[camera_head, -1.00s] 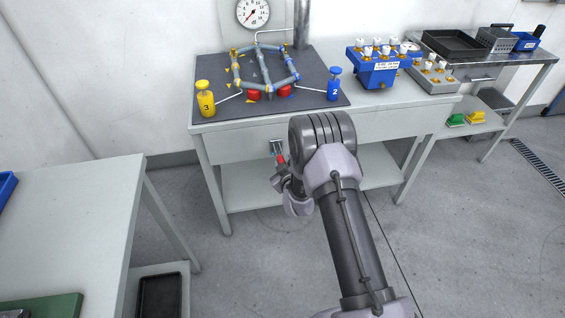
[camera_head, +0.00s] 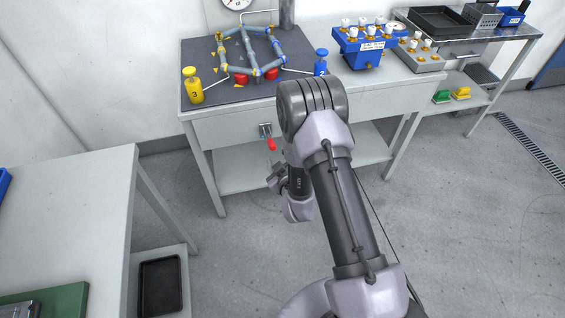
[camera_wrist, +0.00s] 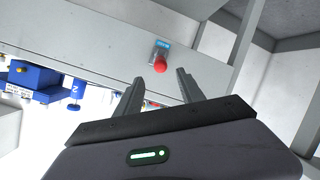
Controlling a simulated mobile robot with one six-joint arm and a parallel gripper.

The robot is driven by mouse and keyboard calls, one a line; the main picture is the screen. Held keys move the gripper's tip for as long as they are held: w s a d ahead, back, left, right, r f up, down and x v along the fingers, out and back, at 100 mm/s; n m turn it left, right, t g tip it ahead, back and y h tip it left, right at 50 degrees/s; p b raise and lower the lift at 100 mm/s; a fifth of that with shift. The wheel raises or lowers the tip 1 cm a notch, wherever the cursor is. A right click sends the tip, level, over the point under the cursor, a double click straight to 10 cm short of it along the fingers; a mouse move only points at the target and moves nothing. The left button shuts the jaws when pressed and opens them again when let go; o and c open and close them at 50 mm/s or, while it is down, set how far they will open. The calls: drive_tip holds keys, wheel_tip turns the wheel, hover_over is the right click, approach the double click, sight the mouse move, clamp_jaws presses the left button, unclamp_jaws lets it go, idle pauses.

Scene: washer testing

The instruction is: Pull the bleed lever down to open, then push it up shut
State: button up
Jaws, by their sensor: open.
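The bleed lever has a red knob (camera_head: 272,144) on a small grey bracket (camera_head: 265,129), fixed to the front of the bench under its top. In the head view the knob shows just below the bracket; I cannot tell the lever's exact angle. In the wrist view the red knob (camera_wrist: 160,65) shows beyond my fingertips, roughly between them, with a blue label (camera_wrist: 163,44) by its bracket. My gripper (camera_wrist: 160,82) is open and empty, and apart from the knob. In the head view my gripper (camera_head: 276,179) is below the knob, partly hidden by my arm.
The bench (camera_head: 225,131) carries a pipe loop (camera_head: 227,62), a yellow bottle (camera_head: 193,86), a blue bottle (camera_head: 320,62) and a blue valve box (camera_head: 361,47). A lower shelf (camera_head: 243,176) lies under it. Another table (camera_head: 80,205) stands at left. Floor between them is clear.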

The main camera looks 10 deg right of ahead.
drive_tip(key=v, duration=0.7)
drive_tip(key=shift+p, duration=0.45)
idle(0.5)
drive_tip(key=m+t+y+p, duration=0.1)
drive_tip(key=m+t+p, duration=0.3)
drive_tip(key=p, duration=0.2)
approach(270, 139)
drive_tip(key=w+b, duration=0.2)
drive_tip(key=w, duration=0.1)
drive_tip(key=w+b, duration=0.2)
drive_tip(key=w, duration=0.1)
drive_tip(key=w+b, duration=0.2)
drive_tip(key=shift+w+a+f+b, duration=0.3)
drive_tip(key=shift+w+a+f, duration=0.05)
drive_tip(key=shift+w, duration=0.05)
drive_tip(key=shift+w+r, duration=0.1)
drive_tip(key=shift+w, duration=0.4)
clamp_jaws()
